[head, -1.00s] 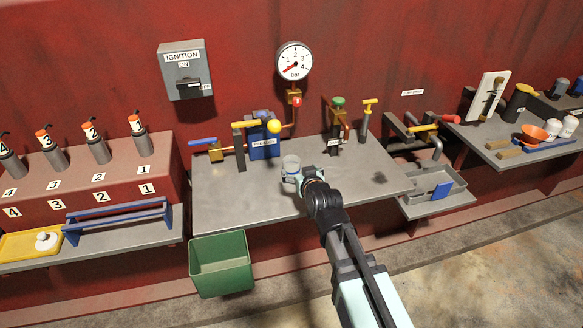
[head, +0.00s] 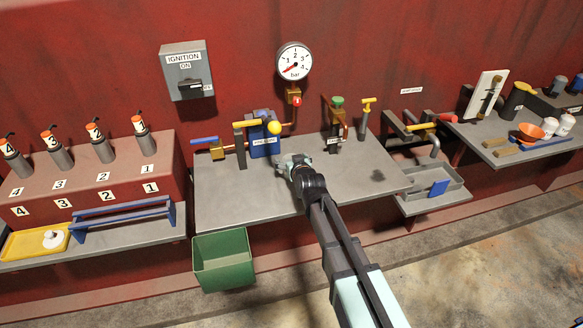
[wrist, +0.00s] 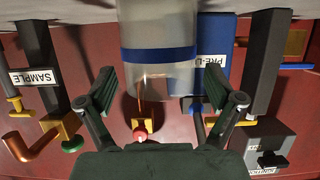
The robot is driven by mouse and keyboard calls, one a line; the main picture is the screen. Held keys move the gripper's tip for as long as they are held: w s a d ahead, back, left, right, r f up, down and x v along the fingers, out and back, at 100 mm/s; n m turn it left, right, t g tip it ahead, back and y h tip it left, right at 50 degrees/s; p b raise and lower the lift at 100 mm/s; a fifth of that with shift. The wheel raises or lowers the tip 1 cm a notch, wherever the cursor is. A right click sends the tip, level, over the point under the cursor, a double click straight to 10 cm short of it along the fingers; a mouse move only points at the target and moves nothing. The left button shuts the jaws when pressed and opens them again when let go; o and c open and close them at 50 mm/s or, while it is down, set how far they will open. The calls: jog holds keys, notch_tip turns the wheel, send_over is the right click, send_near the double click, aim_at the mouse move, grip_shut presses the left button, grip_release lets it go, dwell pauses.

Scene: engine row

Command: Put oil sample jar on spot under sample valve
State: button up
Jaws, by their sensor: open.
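The oil sample jar (wrist: 157,30), clear with a blue band, fills the top middle of the wrist view. My gripper (wrist: 159,88) is open, with one finger pad on each side of the jar's near end and gaps visible. In the head view my gripper (head: 292,163) is over the grey bench and mostly hides the jar. The sample valve (head: 337,118), with a green knob and brass fittings, stands at the bench's back, right of my gripper. Its SAMPLE label (wrist: 34,77) shows upside down in the wrist view. I cannot make out the spot under it.
A blue PRE-LUBE unit (head: 264,142) and a yellow-knobbed lever (head: 274,127) stand just behind and left of my gripper. A pressure gauge (head: 294,60) hangs above. A green bin (head: 223,262) is at the bench's front left. The bench's right part (head: 365,180) is clear.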

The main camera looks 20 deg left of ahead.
jog(key=c, duration=1.4)
jog(key=shift+r, duration=0.1)
